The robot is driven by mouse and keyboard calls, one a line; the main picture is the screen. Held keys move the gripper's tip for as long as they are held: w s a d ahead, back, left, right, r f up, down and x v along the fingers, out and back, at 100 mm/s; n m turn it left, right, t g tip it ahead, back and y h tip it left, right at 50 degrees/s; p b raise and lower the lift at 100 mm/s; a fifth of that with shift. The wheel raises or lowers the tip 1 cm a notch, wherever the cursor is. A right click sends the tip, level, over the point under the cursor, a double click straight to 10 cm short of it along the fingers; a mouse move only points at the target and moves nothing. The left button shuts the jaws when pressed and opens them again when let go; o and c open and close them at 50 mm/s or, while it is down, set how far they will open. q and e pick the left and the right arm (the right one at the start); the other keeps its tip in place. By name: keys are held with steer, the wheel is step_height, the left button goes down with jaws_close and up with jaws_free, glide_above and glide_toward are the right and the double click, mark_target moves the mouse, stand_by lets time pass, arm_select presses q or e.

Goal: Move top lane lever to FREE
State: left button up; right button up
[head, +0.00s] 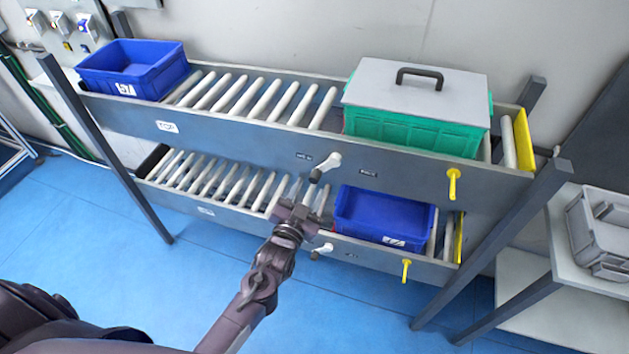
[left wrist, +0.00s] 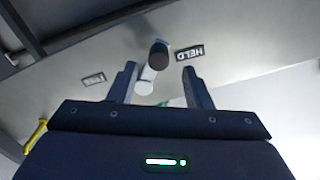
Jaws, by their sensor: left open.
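The top lane lever (head: 327,164) is white with a dark knob and sits on the front rail of the upper roller lane. Its knob end points down and left, toward the HELD label (head: 304,156); the other label (head: 369,172) is to its right. My left gripper (head: 304,197) is open and empty, just below the lever. In the left wrist view the lever (left wrist: 148,76) and its dark knob (left wrist: 158,54) appear between the open fingers (left wrist: 160,72), with the HELD label (left wrist: 190,53) beside the knob and the other label (left wrist: 94,79) opposite. My right gripper is not in view.
The top lane holds a blue bin (head: 133,70) and a lidded green crate (head: 418,132). The lower lane holds another blue bin (head: 383,218) and has its own lever (head: 322,250). Yellow handles (head: 454,184) (head: 406,269) hang on the rails. Posts flank the rack.

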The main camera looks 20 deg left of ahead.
mark_target(313, 181)
arm_select(q)
steer(key=w, duration=0.3)
steer(key=shift+w+d+p, duration=0.2)
steer(key=shift+w+p, duration=0.15)
steer(key=shift+w, duration=0.5)
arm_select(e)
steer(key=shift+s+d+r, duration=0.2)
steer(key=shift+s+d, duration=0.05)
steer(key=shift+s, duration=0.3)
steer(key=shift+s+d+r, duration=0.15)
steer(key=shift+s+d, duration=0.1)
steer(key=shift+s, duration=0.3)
